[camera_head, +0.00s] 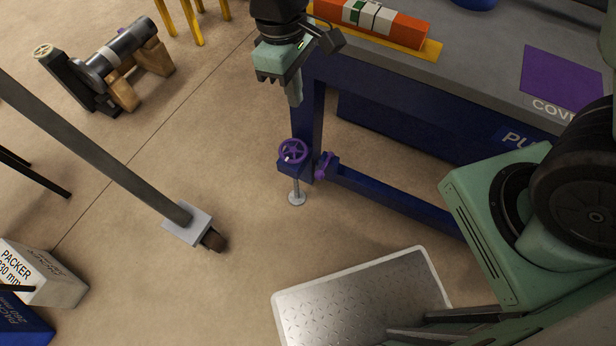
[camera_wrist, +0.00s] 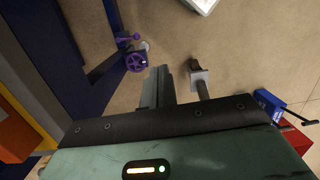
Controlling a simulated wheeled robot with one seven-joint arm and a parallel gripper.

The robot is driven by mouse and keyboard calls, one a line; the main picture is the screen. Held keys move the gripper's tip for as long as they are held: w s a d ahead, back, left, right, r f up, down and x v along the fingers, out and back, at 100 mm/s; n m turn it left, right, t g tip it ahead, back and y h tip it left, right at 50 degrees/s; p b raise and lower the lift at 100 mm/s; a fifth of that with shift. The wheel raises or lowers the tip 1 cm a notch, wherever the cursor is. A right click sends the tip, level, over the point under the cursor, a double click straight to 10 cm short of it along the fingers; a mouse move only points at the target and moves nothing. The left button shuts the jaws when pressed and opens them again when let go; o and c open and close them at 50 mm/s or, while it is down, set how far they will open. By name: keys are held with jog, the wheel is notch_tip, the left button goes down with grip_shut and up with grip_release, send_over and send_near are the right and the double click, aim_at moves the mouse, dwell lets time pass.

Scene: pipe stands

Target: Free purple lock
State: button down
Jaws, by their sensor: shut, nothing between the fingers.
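A purple handwheel (camera_head: 293,151) sits on a blue bracket with a thin screw foot below it, at the lower end of the blue bench leg. A smaller purple lock lever (camera_head: 324,165) is beside it to the right, on the blue lower rail. In the wrist view the purple handwheel (camera_wrist: 136,62) is left of the fingers and the purple lock lever (camera_wrist: 127,40) is just beyond it. My gripper (camera_head: 295,98) is above the handwheel, pointing down, apart from both purple parts. Its fingers (camera_wrist: 164,75) are shut together and empty.
The blue bench (camera_head: 460,70) stands right of my gripper, with an orange block (camera_head: 380,20) on top. A grey post foot with a caster (camera_head: 188,224) stands lower left. A metal step plate (camera_head: 360,300) lies in front. Floor around the handwheel's left side is clear.

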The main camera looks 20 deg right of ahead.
aim_at(324, 166)
jog(key=w+f+b, duration=0.3)
jog(key=f+b, duration=0.2)
jog(key=f, duration=0.5)
jog(key=w+d+f+n+h+b, duration=0.1)
jog(key=w+f+b, duration=0.2)
jog(key=f, duration=0.8)
jog(key=w+d+f+h+b, duration=0.1)
jog(key=w+f+b, duration=0.2)
jog(key=f+b, duration=0.4)
notch_tip(324, 166, down, 4)
jog(key=shift+d+f+n+g+b, duration=0.2)
jog(key=shift+n+g+b, duration=0.1)
jog(key=b+x, duration=0.3)
jog(key=x, duration=0.7)
jog(key=shift+r, duration=0.1)
